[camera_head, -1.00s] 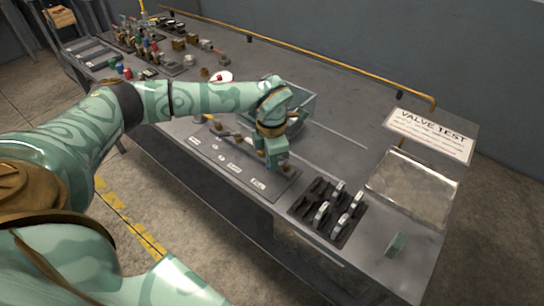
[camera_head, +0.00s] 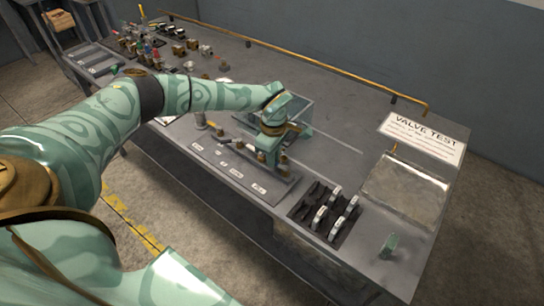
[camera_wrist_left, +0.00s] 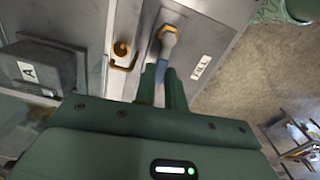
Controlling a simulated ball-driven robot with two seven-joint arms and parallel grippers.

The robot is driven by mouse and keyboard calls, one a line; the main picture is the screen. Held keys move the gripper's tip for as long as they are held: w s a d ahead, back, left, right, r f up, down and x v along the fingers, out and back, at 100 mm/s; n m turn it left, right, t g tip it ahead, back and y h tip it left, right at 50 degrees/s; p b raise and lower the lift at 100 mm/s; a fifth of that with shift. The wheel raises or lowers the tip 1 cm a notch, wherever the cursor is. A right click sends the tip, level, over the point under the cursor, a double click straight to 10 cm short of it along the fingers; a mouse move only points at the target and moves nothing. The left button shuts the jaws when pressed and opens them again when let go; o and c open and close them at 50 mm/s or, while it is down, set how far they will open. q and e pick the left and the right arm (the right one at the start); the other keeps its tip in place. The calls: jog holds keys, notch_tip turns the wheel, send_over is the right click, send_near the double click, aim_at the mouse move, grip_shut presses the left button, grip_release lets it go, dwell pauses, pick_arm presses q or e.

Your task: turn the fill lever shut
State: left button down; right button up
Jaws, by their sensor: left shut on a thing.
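The valve panel (camera_head: 222,160) lies along the bench's front edge with a row of white labels. In the left wrist view the FILL label (camera_wrist_left: 201,67) sits right of the fill lever (camera_wrist_left: 168,40), which has a brass-coloured hub and a blue-grey handle. My left gripper (camera_wrist_left: 164,84) is shut on that handle, one finger on each side of it. In the head view the left gripper (camera_head: 270,156) is over the right part of the panel and hides most of the lever. My right gripper is not in view.
A black rack of grey-rimmed discs (camera_head: 327,211) is to the right. Several small fittings crowd the far left. A yellow rail (camera_head: 300,62) runs along the back.

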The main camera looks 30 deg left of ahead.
pick_arm(q)
jog(key=shift+w+r+m, duration=0.1)
jog(key=shift+w+m, duration=0.2)
jog(key=shift+m, duration=0.3)
jog(key=c, duration=1.5)
grip_release()
jog(key=shift+o, duration=0.2)
jog(key=shift+s, duration=0.15)
